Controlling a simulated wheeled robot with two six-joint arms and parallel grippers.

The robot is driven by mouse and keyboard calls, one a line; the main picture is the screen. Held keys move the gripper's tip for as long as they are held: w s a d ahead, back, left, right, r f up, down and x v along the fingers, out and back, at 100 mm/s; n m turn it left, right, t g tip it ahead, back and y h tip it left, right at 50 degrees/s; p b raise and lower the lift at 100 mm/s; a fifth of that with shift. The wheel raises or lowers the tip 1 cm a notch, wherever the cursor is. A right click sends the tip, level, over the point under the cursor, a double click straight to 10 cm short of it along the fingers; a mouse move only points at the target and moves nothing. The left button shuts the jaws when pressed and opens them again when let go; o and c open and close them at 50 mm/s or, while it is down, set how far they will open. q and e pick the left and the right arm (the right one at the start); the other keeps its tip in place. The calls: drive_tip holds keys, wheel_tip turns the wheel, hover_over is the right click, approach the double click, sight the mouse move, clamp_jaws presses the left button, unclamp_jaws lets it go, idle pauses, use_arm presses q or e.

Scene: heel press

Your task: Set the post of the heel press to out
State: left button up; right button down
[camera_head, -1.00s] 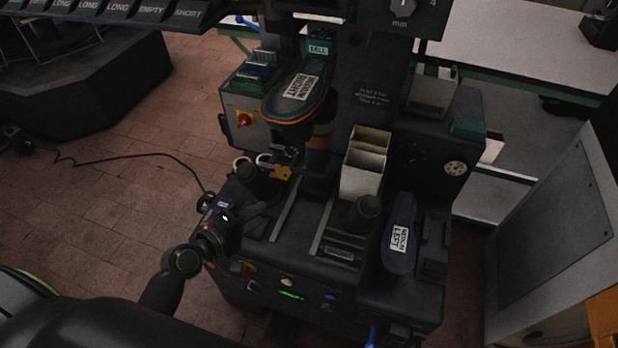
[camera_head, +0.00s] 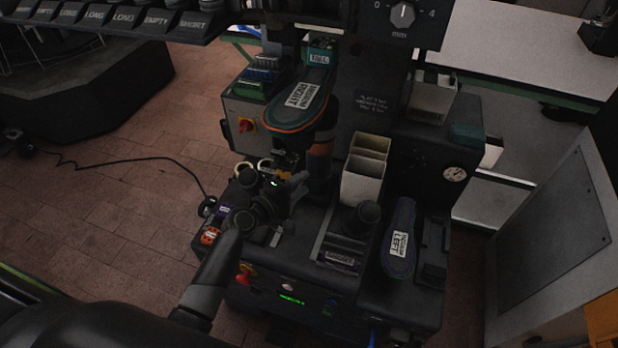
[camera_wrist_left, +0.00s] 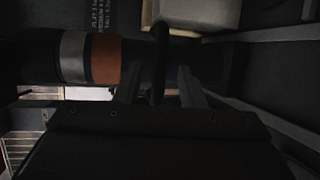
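The heel press has an upright dark post (camera_head: 320,150) with an orange band, below a sole labelled MEDIUM RIGHT (camera_head: 301,98). The left wrist view shows the post lying across the picture, with its orange band (camera_wrist_left: 105,60) and a grey band. A short dark rod (camera_wrist_left: 158,55) stands out from the post there. My left gripper (camera_head: 303,184) is at the lower post, partly in front of it. In the left wrist view its two fingers (camera_wrist_left: 160,88) are apart, one on each side of the rod, with gaps visible. My right gripper is not in view.
A cream bin (camera_head: 362,183) stands right of the post, with a dark knob (camera_head: 362,216) in front. A sole labelled MEDIUM LEFT (camera_head: 399,242) lies further right. A red-and-yellow switch (camera_head: 246,125) is at the left. Brick floor (camera_head: 110,220) is open to the left.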

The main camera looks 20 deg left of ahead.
sight(309, 180)
use_arm(q)
drive_tip(key=shift+x, duration=1.8)
drive_tip(key=shift+c, duration=0.2)
clamp_jaws()
